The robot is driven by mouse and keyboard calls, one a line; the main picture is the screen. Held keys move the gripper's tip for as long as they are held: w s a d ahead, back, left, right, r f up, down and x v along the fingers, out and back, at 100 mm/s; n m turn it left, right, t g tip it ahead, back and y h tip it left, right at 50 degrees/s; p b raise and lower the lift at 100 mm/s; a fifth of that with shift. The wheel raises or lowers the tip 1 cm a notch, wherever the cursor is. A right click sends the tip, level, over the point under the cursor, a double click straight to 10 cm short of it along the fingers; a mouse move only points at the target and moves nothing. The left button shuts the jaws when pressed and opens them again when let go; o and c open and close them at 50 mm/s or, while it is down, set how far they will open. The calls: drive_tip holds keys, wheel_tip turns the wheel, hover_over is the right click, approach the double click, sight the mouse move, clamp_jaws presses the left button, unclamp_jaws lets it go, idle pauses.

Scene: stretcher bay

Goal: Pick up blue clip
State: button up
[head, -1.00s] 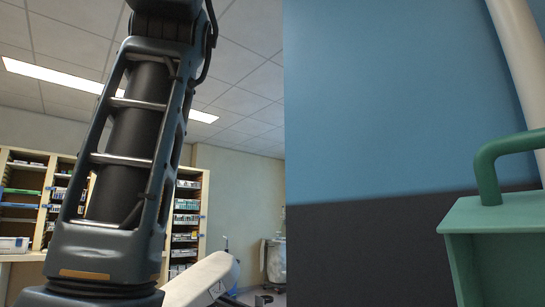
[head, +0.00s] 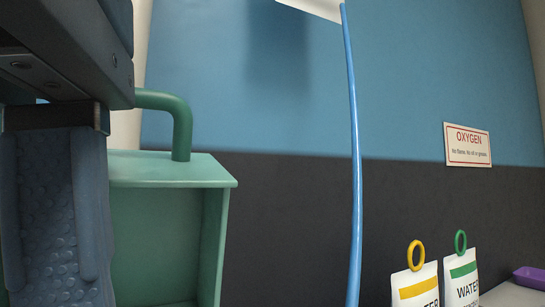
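I cannot make out a blue clip in the head view. Part of my gripper (head: 58,215) fills the left edge, close to the camera, with a dark body above and a bumpy, textured grey-blue pad pointing down. Only what looks like one finger shows, so its opening is hidden. It stands in front of and left of a green open-fronted box. Nothing is visibly held.
The green box (head: 165,170) has a looped handle. A blue tube (head: 355,160) hangs from a white item (head: 318,8). At lower right are two water pouches (head: 416,287) (head: 461,281), with yellow and green rings, and a purple tray (head: 530,277). An oxygen sign (head: 467,145) is on the wall.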

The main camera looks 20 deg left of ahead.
drive_tip(key=f, duration=0.3)
drive_tip(key=shift+w+d+f, duration=0.1)
drive_tip(key=shift+d+f, duration=0.2)
drive_tip(key=shift+f, duration=0.4)
drive_tip(key=shift+r, duration=0.15)
clamp_jaws()
drive_tip(key=shift+r, duration=0.1)
idle(0.5)
drive_tip(key=shift+r+p, duration=0.85)
drive_tip(key=shift+r, duration=0.8)
